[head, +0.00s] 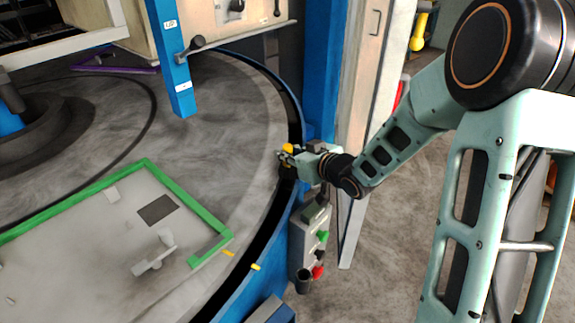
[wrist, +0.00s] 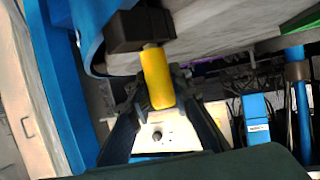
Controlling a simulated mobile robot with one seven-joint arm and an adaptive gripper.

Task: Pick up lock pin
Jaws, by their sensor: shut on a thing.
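The lock pin (wrist: 157,76) has a yellow cylindrical handle, seen in the wrist view. A short pale stem at its upper end meets a dark block (wrist: 140,28) beside the round table's edge; I cannot tell how deep the stem sits in it. My gripper (wrist: 156,97) is shut on the yellow handle, with a dark finger on each side. In the head view, my gripper (head: 284,156) is at the right rim of the round table, and a little of the yellow lock pin (head: 287,147) shows above the fingers. The rest is hidden by the gripper.
The large grey round table (head: 215,130) fills the left, carrying a green-edged frame (head: 185,195). A blue post (head: 175,60) stands behind. Open floor (head: 390,255) lies to the right.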

